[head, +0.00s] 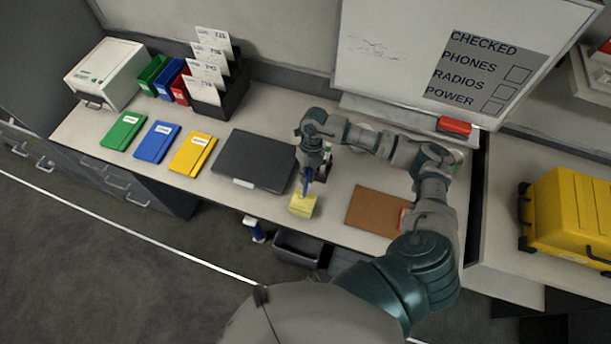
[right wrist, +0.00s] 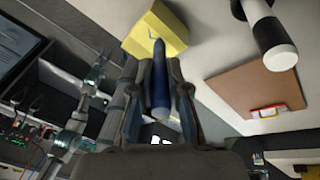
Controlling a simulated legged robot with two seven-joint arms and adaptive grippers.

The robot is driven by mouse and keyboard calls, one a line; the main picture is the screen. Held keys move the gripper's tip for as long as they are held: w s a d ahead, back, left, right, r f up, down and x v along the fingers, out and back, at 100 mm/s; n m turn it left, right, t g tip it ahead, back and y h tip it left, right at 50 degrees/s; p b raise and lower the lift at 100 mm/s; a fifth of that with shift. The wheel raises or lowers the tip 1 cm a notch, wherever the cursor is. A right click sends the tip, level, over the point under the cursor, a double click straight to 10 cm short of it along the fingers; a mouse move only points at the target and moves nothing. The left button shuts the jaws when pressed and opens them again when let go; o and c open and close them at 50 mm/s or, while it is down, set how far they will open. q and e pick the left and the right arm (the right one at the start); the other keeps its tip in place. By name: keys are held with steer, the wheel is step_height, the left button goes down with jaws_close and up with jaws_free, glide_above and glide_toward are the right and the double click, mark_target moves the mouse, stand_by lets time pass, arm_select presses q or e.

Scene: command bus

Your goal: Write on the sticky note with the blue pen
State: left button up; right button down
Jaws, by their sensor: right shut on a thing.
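My right gripper (head: 308,178) is shut on the blue pen (head: 304,188), above the front part of the desk. In the right wrist view the blue pen (right wrist: 160,82) sits between the two fingers (right wrist: 158,100), its tip pointing at the yellow sticky note (right wrist: 165,30). The tip overlaps the edge of the note in that view; I cannot tell whether it touches. In the head view the sticky note (head: 302,206) lies near the desk's front edge, just below the gripper. My left gripper is out of view.
A black laptop (head: 253,158) lies left of the note and a brown clipboard (head: 375,210) lies right of it. Green, blue and yellow notebooks (head: 192,154) are further left. A whiteboard (head: 400,60) stands behind. A white and black cylinder (right wrist: 268,35) shows in the wrist view.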

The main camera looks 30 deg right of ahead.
steer(key=shift+s, duration=0.15)
steer(key=shift+s, duration=0.25)
steer(key=shift+s+p, duration=0.35)
stand_by(0.5)
steer(key=shift+d, duration=0.15)
steer(key=shift+d, duration=0.25)
steer(key=shift+s+d, duration=0.1)
steer(key=shift+d, duration=0.25)
stand_by(0.6)
step_height(320, 180, up, 6)
steer(key=p, duration=0.4)
steer(key=shift+r+p, duration=0.25)
steer(key=shift+p, duration=0.1)
